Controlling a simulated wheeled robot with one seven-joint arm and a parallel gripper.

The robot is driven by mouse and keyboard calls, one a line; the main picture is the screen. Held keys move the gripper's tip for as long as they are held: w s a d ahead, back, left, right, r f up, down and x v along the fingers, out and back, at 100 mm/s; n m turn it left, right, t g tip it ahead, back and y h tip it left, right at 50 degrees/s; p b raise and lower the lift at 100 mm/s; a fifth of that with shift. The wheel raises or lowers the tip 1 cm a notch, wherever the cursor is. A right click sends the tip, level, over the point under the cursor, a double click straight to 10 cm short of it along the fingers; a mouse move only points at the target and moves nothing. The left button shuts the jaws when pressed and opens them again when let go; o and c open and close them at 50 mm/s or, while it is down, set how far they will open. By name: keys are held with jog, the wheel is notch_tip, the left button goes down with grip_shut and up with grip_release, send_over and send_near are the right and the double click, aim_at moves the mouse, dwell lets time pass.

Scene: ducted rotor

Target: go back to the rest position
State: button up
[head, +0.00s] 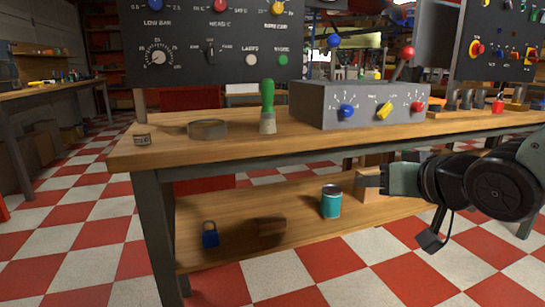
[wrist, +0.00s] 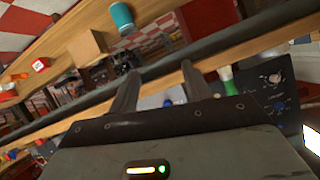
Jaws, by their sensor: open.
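My gripper (head: 372,181) is in front of the workbench at the right of the head view, level with the space between the bench top and the lower shelf. In the wrist view my gripper (wrist: 158,85) shows two fingers spread apart with nothing between them. The wooden workbench (head: 240,149) stands across the head view, and its front edge runs diagonally through the wrist view. My arm reaches in from the right edge of the head view.
On the bench top are a grey control box (head: 315,105), a green-handled brush (head: 267,108) and a round ring (head: 207,129). The checkered floor in front is clear.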

jog(key=s+a+f+n+g+h, duration=0.15)
jog(key=s+f+g, duration=0.25)
jog(key=s, duration=0.4)
jog(key=s+a+f+n+g+h, duration=0.1)
jog(key=s+a+f+n+g, duration=0.25)
jog(key=s, duration=0.45)
jog(key=s+a+f+n+g+h, duration=0.1)
jog(key=s+a+f+n+g, duration=0.1)
jog(key=s+f+g, duration=0.45)
notch_tip(320, 180, up, 40)
jog(key=t+p, duration=0.1)
jog(key=p, duration=3.7)
jog(key=shift+s+d+r+t+p, duration=0.2)
jog(key=shift+s+d+t+p, duration=0.05)
jog(key=shift+s+t+p, duration=0.15)
